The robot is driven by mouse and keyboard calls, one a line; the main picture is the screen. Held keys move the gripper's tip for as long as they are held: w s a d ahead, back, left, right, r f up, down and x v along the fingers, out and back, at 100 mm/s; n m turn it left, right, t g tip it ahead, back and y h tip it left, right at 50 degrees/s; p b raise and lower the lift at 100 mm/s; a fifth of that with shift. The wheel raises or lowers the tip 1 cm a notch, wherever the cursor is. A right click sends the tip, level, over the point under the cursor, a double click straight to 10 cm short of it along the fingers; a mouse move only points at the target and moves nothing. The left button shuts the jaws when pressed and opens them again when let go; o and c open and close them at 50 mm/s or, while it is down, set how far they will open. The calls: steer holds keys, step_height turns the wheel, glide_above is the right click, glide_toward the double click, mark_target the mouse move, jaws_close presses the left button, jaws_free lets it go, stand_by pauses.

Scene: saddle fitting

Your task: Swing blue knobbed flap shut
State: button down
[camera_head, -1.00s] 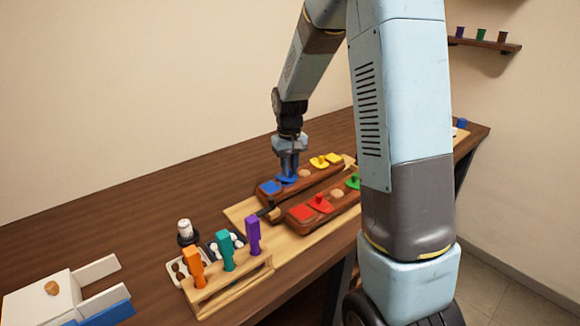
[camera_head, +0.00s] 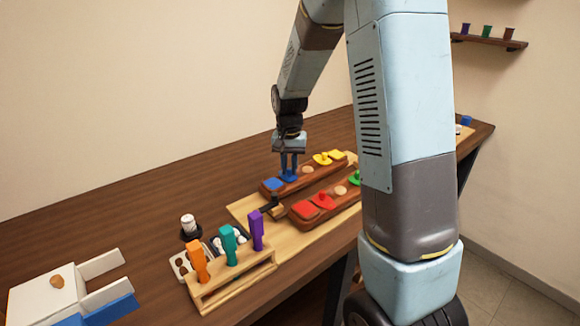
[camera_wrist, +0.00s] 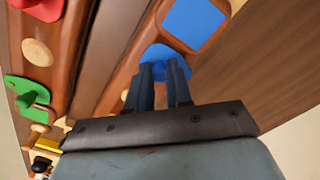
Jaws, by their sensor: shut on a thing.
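The blue flap (camera_head: 289,177) is a rounded plate on the far brown wooden block (camera_head: 308,182), next to a blue square (camera_head: 273,184). In the wrist view the flap (camera_wrist: 163,54) lies beside the blue square (camera_wrist: 195,22), which shows uncovered. My gripper (camera_head: 289,168) points down at the flap. In the wrist view its dark fingers (camera_wrist: 164,68) reach the flap and hide its knob. The gripper is shut on that knob.
The near block carries a red flap (camera_head: 322,201) and a green flap (camera_head: 354,178). A yellow flap (camera_head: 322,158) is farther along the far block. A dark-handled tool (camera_head: 272,206) lies close by. A rack (camera_head: 236,283) of coloured handles stands in front.

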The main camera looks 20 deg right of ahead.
mark_target(289, 169)
stand_by(0.3)
steer(key=c, duration=1)
jaws_free()
steer(key=shift+c, duration=0.2)
step_height(289, 169, up, 14)
steer(key=s+d+r+n+t, duration=0.1)
steer(key=s+r+n+t, duration=0.1)
steer(key=s, duration=1.2)
steer(key=s+d+r+n+t, duration=0.1)
steer(key=s+r, duration=0.4)
steer(key=s, duration=0.8)
steer(key=n+t, duration=0.1)
steer(key=t, duration=0.1)
steer(key=shift+s+d+n+t, duration=0.2)
steer(key=shift+s+n+t, duration=0.1)
steer(key=shift+s, duration=0.05)
